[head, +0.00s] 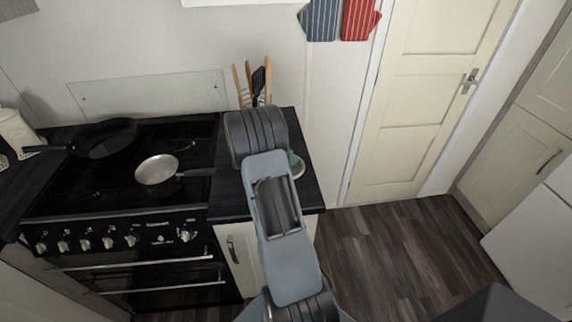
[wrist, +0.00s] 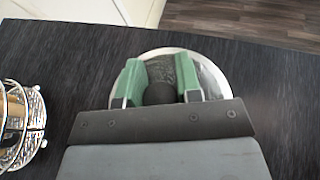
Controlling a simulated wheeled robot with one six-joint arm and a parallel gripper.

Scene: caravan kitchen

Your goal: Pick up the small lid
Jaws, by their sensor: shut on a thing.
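The small lid (wrist: 213,76) is round with a pale rim and a dark knob in its middle. It shows in the wrist view at the top centre, over the dark worktop. My gripper (wrist: 160,76) has green fingers on either side of the knob and is shut on it. The gripper hides the near part of the lid. I cannot tell whether the lid touches the worktop. In the head view only a bit of the lid's edge (head: 299,171) shows to the right of my arm, which hides the rest.
A wire utensil holder (wrist: 20,125) stands left of the gripper on the worktop (wrist: 70,65). In the head view, a small pan (head: 157,169) and a dark frying pan (head: 106,138) sit on the stove. The wooden floor (head: 420,245) at right is clear.

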